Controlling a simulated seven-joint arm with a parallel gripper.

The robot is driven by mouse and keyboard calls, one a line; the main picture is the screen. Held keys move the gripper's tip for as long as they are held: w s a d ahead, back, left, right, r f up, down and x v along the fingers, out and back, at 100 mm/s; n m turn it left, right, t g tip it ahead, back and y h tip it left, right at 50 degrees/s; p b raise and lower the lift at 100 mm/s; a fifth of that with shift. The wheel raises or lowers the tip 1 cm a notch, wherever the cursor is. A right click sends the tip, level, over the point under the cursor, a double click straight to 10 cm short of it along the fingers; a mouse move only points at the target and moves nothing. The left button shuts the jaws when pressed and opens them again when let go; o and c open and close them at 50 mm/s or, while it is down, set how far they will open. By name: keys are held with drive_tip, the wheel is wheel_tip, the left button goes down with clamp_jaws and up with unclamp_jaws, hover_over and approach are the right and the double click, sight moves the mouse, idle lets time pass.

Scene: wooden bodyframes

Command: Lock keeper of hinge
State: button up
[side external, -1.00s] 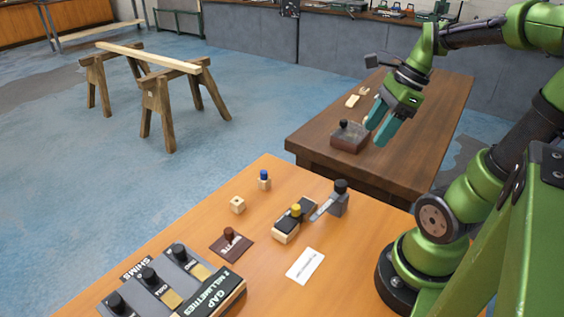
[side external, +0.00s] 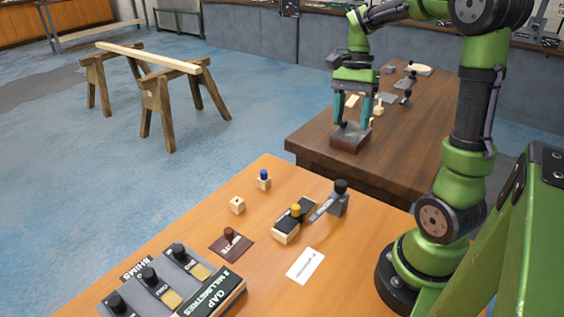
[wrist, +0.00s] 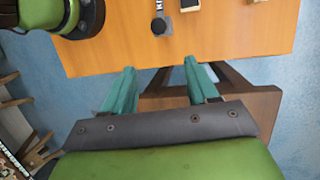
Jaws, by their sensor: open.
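My gripper (side external: 351,123) points down over a dark reddish box (side external: 350,141) near the front left corner of the dark table. Its teal fingers are apart, with nothing seen between them; they also show in the wrist view (wrist: 159,68). I cannot tell whether they touch the box, and its black knob does not show clearly now. On the orange table, a black block with a yellow knob (side external: 296,209) stands beside a grey block with a black knob (side external: 340,187) and a flat metal strip. Which part is the hinge or its keeper, I cannot tell.
The orange table also holds a brown plate with a knob (side external: 229,241), small wooden blocks (side external: 237,205), a white card (side external: 305,266) and a grey gap-and-shims rack (side external: 170,285). Several small parts lie on the dark table (side external: 400,155) behind the box. A floor gap separates the tables.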

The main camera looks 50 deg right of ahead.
drive_tip(key=w+n+g, duration=0.1)
drive_tip(key=w+n, duration=0.1)
drive_tip(key=n, duration=0.6)
approach(341, 182)
drive_tip(key=x, duration=0.9)
clamp_jaws()
